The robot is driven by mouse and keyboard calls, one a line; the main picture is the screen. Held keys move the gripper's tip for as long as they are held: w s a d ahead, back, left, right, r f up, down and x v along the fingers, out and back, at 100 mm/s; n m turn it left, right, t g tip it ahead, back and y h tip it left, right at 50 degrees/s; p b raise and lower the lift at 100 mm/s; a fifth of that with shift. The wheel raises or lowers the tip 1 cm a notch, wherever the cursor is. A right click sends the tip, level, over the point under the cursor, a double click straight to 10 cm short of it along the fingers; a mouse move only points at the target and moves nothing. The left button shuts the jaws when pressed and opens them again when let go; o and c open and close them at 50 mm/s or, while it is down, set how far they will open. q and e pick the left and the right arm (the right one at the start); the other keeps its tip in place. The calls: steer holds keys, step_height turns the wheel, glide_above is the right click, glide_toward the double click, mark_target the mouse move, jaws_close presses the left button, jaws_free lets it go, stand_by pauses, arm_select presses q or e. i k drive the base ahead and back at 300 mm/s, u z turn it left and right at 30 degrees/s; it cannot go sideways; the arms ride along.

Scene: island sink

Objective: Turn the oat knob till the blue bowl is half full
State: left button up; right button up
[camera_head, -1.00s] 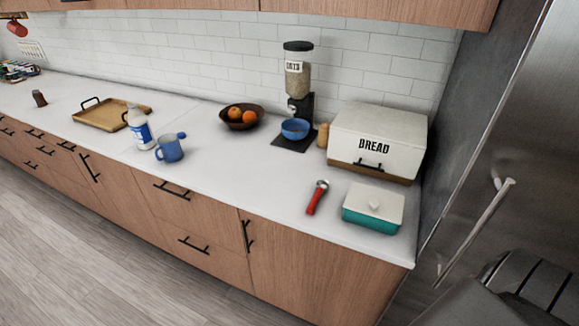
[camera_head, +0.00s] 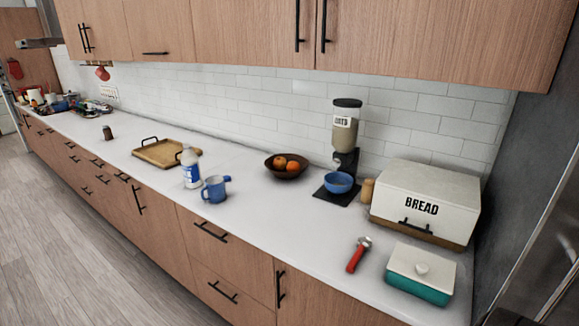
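The oat dispenser (camera_head: 343,135) stands on the counter against the tiled wall, with a clear hopper of oats, a black lid and a black stand. Its knob (camera_head: 336,162) shows small at the front below the hopper. The blue bowl (camera_head: 339,183) sits upright on the dispenser's black base, under the outlet. The bowl's contents are too small to tell. Neither of my grippers is in view.
A white bread box (camera_head: 425,200) and a small wooden shaker (camera_head: 367,190) stand right of the dispenser. A fruit bowl (camera_head: 287,172) is at its left. A red-handled tool (camera_head: 357,257) and a teal butter dish (camera_head: 420,274) lie in front. A blue mug (camera_head: 214,190) and a bottle (camera_head: 190,168) stand further left.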

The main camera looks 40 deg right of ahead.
mark_target(335, 162)
steer(key=u, duration=0.3)
steer(key=i, duration=3.45)
steer(key=z, duration=3.75)
